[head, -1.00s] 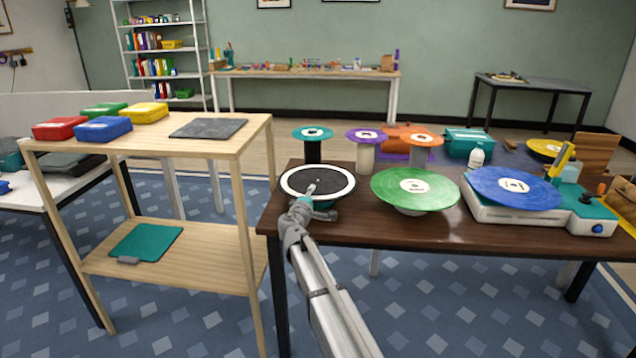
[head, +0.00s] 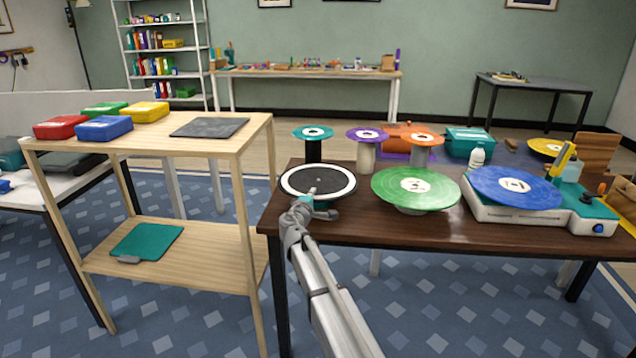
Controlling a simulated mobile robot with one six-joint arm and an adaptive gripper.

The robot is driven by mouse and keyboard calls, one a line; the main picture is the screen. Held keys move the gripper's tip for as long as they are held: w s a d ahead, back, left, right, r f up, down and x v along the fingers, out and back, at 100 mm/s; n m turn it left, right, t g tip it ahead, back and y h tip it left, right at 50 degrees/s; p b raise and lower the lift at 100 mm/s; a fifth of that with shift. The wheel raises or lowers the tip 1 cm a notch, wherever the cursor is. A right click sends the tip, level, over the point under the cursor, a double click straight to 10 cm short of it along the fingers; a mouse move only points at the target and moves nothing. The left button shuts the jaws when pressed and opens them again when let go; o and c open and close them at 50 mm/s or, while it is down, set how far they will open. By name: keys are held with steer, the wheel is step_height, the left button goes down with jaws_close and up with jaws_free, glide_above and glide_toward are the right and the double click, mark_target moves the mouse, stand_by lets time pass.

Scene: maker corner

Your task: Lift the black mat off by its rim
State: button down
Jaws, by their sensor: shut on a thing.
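The black mat (head: 322,179) is a round black disc with a white ring near its edge. It sits at the left end of the dark wooden table (head: 340,229), over a teal base mostly hidden beneath it. My gripper (head: 312,194) is at the mat's near rim, shut on it. The fingertips are small in this view, and the mat looks about level. I cannot tell whether the mat touches what is under it.
A green disc (head: 440,188) stands close to the right, then a blue disc (head: 505,187) on a white device. Small teal (head: 302,132), purple (head: 360,134) and orange (head: 425,138) discs stand on posts behind. A wooden shelf (head: 205,146) is at the left.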

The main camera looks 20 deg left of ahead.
steer(key=shift+r, duration=0.15)
steer(key=shift+r+p, duration=0.95)
steer(key=shift+p, duration=0.2)
steer(key=s+d+r+p, duration=0.6)
steer(key=s+r+p, duration=0.4)
steer(key=s, duration=0.2)
steer(key=shift+s+d+r+p, duration=0.15)
steer(key=shift+d+r+p, duration=0.15)
steer(key=shift+r+p, duration=0.1)
